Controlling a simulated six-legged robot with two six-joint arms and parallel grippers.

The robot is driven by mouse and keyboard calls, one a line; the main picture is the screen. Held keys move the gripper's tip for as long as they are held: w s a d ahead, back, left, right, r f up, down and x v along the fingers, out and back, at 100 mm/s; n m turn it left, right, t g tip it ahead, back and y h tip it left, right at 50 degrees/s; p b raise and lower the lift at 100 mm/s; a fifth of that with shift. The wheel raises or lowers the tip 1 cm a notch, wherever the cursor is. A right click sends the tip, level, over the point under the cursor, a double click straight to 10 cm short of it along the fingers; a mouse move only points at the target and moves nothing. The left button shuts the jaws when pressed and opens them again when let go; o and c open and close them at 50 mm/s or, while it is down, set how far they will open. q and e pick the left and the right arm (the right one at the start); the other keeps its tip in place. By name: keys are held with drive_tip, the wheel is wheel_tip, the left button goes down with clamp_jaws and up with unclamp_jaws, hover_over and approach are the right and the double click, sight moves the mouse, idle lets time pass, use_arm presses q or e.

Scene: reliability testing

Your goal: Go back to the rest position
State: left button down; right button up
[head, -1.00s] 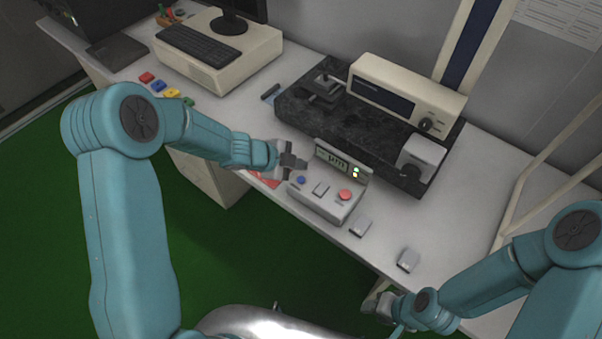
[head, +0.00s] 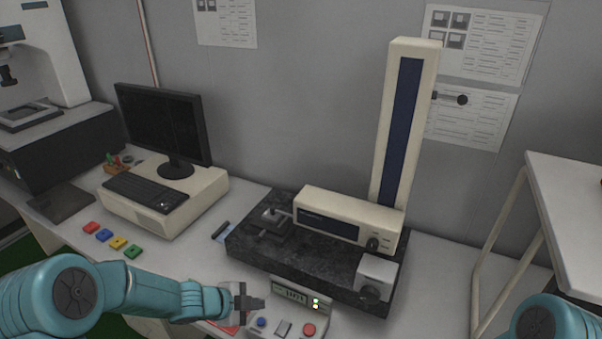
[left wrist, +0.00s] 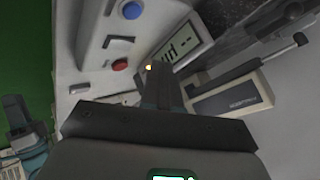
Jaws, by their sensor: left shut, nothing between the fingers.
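My left gripper (head: 258,303) is shut and empty. In the head view it is just left of the control box (head: 290,325), near the left end of its display (head: 292,295). The box has a blue button (head: 261,322) and a red button (head: 309,329). In the left wrist view the shut fingers (left wrist: 165,85) are in front of the box, with the red button (left wrist: 119,65) and the blue button (left wrist: 132,10) beyond. Whether the fingers touch the box cannot be told. Of my right arm only a joint shows at the lower right; its gripper is out of the head view.
A black stone plate (head: 245,240) carries a measuring device with a tall column (head: 385,140). A monitor (head: 165,125) and keyboard (head: 148,192) stand to the left. Coloured blocks (head: 118,242) lie at the left front. A white side table (head: 570,200) stands at the right.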

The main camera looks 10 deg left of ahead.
sight(265, 329)
use_arm(q)
drive_tip(key=s+d+f+n+g, duration=0.3)
drive_tip(key=s+d+f+n, duration=0.35)
drive_tip(key=s+f, duration=0.4)
drive_tip(key=s+a+f+n+g+y, duration=0.1)
drive_tip(key=s+f+n+g+y, duration=0.1)
drive_tip(key=s+n, duration=1.1)
drive_tip(key=s+f+g, duration=0.1)
drive_tip(key=s, duration=0.2)
drive_tip(key=shift+a, duration=0.4)
